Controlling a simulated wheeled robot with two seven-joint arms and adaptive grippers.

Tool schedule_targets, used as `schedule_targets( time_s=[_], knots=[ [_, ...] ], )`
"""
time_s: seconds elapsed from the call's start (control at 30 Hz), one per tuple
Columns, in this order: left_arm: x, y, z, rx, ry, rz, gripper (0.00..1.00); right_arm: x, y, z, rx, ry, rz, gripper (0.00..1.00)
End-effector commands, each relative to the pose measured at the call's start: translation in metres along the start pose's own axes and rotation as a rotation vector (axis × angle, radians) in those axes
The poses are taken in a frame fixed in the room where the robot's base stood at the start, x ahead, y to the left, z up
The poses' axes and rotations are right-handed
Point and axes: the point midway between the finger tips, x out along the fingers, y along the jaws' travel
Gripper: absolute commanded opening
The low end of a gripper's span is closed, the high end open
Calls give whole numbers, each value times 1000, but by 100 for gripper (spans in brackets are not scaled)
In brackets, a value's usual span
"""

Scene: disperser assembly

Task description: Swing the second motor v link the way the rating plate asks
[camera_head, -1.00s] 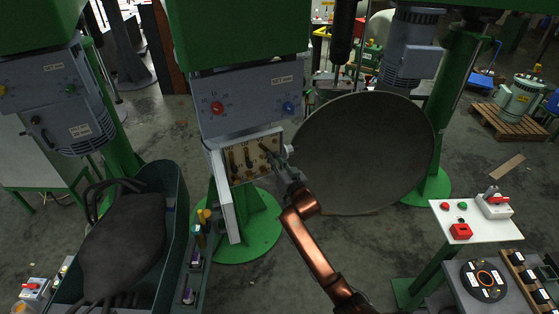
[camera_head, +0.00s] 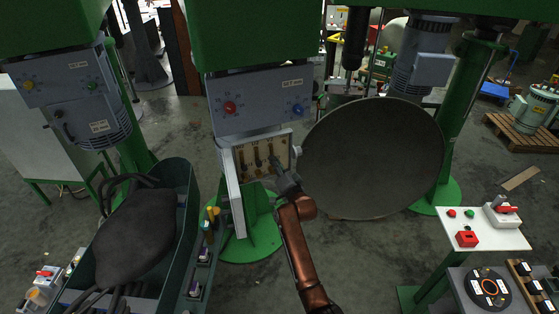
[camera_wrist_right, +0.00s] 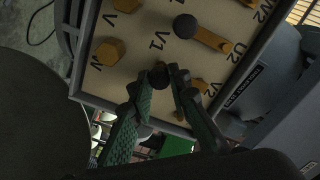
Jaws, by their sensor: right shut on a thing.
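The open terminal box (camera_head: 242,150) of the middle machine holds a cream terminal board with brass nuts and links. The board fills the upper wrist view (camera_wrist_right: 130,55), with marks such as V1, U2, W2 and V2. My right gripper (camera_head: 276,168) reaches the board's lower right part. In the wrist view its fingers (camera_wrist_right: 166,78) are closed around a dark round knob (camera_wrist_right: 158,72) below the V1 mark. Brass beside it, near V2, is partly hidden by a finger. Another link (camera_wrist_right: 210,39) with a dark knob lies near U2. My left gripper is out of view.
A large dark dish (camera_head: 372,160) stands close right of the box and my right arm. The box's open door (camera_head: 234,195) hangs at its left. A green bin (camera_head: 180,215) with a dark bundle is at lower left. A switch stand (camera_head: 485,228) is at right.

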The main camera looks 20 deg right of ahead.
Motion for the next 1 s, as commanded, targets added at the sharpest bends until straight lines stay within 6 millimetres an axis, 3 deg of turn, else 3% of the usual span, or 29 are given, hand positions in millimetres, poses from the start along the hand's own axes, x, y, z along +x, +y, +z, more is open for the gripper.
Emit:
schedule_targets(
  time_s=[0.67,0.7,1.0],
  knots=[
    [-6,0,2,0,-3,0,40,0,-2,3,75,2,-1,0],
    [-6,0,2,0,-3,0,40,0,-2,3,75,2,-1,17],
    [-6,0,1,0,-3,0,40,-1,-2,2,73,2,0,35]
  ],
)
